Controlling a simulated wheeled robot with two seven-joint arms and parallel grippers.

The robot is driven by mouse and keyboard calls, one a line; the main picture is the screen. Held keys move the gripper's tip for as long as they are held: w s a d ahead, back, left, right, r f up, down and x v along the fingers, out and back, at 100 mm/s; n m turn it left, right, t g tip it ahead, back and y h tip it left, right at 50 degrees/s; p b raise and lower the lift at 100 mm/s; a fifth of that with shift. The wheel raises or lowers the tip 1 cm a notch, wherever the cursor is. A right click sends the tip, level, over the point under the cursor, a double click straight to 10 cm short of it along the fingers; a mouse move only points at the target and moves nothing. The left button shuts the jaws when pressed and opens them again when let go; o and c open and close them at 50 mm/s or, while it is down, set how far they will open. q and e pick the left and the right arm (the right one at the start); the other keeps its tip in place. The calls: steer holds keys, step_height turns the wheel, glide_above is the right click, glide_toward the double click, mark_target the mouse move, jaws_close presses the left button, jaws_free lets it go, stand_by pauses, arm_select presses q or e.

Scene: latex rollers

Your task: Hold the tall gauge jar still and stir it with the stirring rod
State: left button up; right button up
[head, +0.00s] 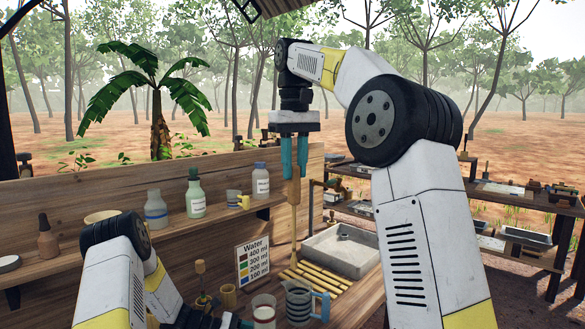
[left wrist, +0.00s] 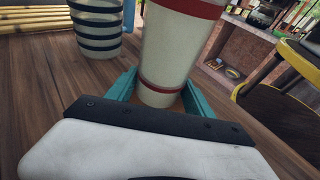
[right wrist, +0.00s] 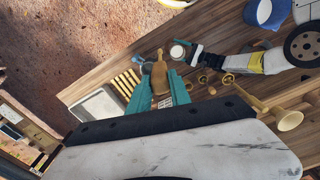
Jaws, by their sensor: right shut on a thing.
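The tall gauge jar (head: 264,312), pale with red bands, stands at the front of the bench; it fills the upper middle of the left wrist view (left wrist: 172,50). My left gripper (left wrist: 160,98) has a teal finger on each side of its lower part; I cannot tell whether they press on it. My right gripper (head: 294,165) is shut on the wooden handle of the stirring rod (head: 294,192). The rod hangs upright, high above the bench and clear of the jar; its handle shows in the right wrist view (right wrist: 160,76).
A blue-banded mug (head: 299,300) stands close right of the jar. Bamboo sticks (head: 308,277) and a grey tray (head: 340,250) lie behind. A water colour-code sign (head: 253,261) stands at the back left. Bottles (head: 195,194) line the shelf. Small wooden cups (head: 228,296) stand near my left arm.

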arm_select(q)
steer(key=o, duration=0.4)
steer(key=shift+o, duration=0.2)
